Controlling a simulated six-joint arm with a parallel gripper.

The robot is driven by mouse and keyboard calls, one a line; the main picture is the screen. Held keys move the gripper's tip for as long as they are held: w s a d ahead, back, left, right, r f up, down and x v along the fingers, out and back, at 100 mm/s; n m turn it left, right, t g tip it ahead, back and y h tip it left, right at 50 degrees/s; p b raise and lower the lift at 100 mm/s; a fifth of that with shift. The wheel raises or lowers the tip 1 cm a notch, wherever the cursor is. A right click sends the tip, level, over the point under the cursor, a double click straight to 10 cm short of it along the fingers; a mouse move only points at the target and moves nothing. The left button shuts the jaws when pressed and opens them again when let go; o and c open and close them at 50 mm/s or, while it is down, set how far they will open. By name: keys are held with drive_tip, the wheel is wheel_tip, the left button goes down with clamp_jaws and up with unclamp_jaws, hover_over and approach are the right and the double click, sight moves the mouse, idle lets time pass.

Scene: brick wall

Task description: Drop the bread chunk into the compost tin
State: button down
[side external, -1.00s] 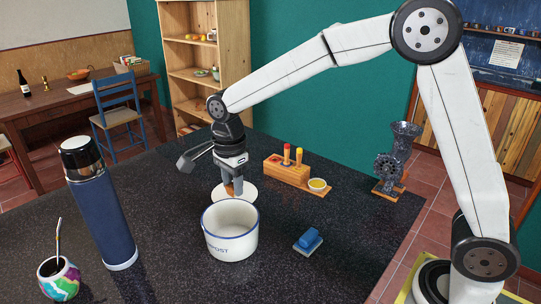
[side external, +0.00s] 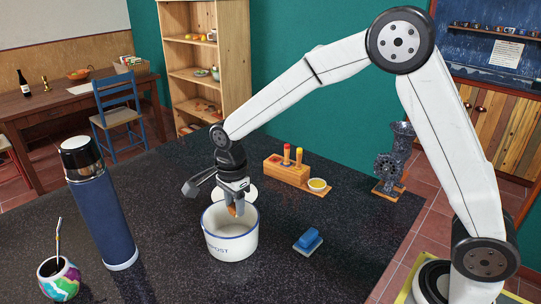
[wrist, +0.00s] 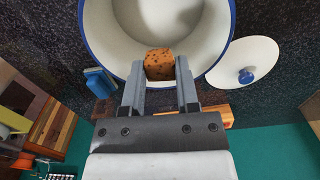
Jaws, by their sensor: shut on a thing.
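The bread chunk (wrist: 159,64) is brown with dark specks. It is held between the two fingertips of my gripper (wrist: 160,78) in the wrist view. In the side view my gripper (side external: 234,202) points down over the white compost tin (side external: 232,243), near its back rim, and the bread (side external: 235,210) shows small and partly hidden at the fingertips. The tin has a blue rim and lettering on its front. In the wrist view the bread overlaps the inside of the tin (wrist: 110,40) near the rim, and the tin's visible inside is empty.
A white lid (wrist: 243,62) with a blue knob lies beside the tin. A blue block (side external: 308,240) lies to the right. A wooden block with bottles (side external: 288,170) stands behind. A tall blue flask (side external: 102,205) and a colourful cup (side external: 58,278) stand left.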

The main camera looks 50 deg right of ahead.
drive_tip(key=shift+c, duration=1.4)
unclamp_jaws()
drive_tip(key=shift+r, duration=0.1)
drive_tip(key=shift+r, duration=3.85)
drive_tip(key=shift+f, duration=0.1)
drive_tip(key=shift+s+d+f+n, duration=0.25)
drive_tip(key=shift+s+d+n, duration=0.15)
drive_tip(key=shift+n, duration=0.2)
drive_tip(key=s+d+f+n+t, duration=0.1)
drive_tip(key=s+d+f+n, duration=0.3)
drive_tip(key=s+n, duration=0.4)
drive_tip(key=s+d+f+n+t, duration=0.1)
drive_tip(key=s+d+f+n, duration=0.3)
drive_tip(key=s+n, duration=0.4)
drive_tip(key=shift+f+n+t, duration=0.25)
drive_tip(key=shift+n+t, duration=0.05)
drive_tip(key=shift+n, duration=0.4)
